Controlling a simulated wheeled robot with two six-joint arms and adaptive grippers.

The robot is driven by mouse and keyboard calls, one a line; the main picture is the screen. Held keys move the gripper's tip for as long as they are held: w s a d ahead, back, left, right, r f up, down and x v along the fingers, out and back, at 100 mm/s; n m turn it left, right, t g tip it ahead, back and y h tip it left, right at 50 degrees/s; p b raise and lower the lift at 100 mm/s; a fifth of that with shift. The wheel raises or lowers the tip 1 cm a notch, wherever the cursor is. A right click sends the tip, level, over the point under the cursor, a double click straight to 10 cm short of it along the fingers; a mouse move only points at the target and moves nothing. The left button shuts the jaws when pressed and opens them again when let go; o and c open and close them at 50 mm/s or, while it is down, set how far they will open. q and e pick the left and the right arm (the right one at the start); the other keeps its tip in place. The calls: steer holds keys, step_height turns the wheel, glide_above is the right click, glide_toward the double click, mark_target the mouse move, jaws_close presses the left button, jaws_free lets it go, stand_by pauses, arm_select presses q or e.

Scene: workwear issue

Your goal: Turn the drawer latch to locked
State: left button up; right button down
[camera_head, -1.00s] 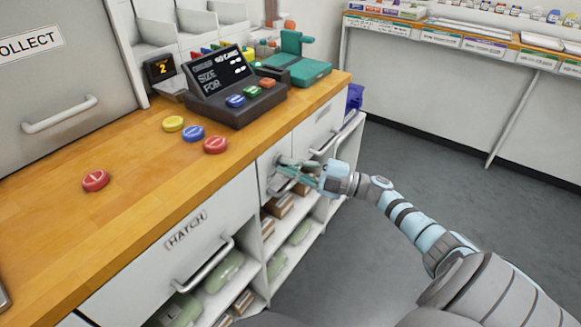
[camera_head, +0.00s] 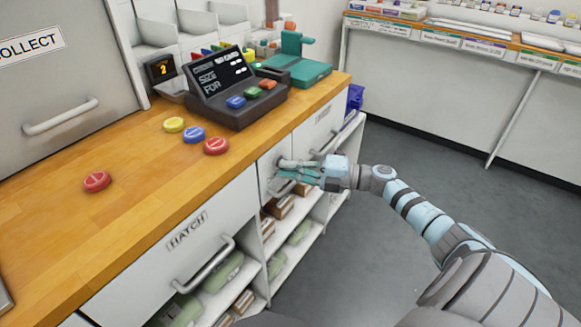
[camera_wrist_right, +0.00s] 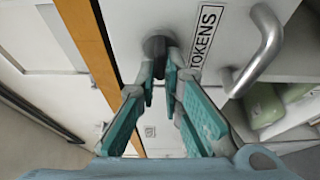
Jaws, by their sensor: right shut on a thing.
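The drawer latch is a dark round knob (camera_wrist_right: 156,44) on a white front in the right wrist view. My right gripper (camera_wrist_right: 161,66) has its teal-padded fingers closed in on the knob, one on each side. The fingertips hide part of it, and its exact turn cannot be read. In the head view my right gripper (camera_head: 280,176) is against the narrow white panel (camera_head: 268,160) under the counter, and it hides the latch there. The drawer front labelled TOKENS (camera_wrist_right: 209,35) is beside the knob. My left gripper is not in view.
A bar handle (camera_wrist_right: 262,50) stands out close beside the gripper. The wooden counter (camera_head: 130,215) above bears coloured buttons and a dark console (camera_head: 235,95). Open shelves with boxes and green bundles (camera_head: 277,265) lie below. The grey floor (camera_head: 400,180) to the right is clear.

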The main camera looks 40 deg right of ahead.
steer(key=c, duration=1.7)
jaws_free()
steer(key=v, duration=1.2)
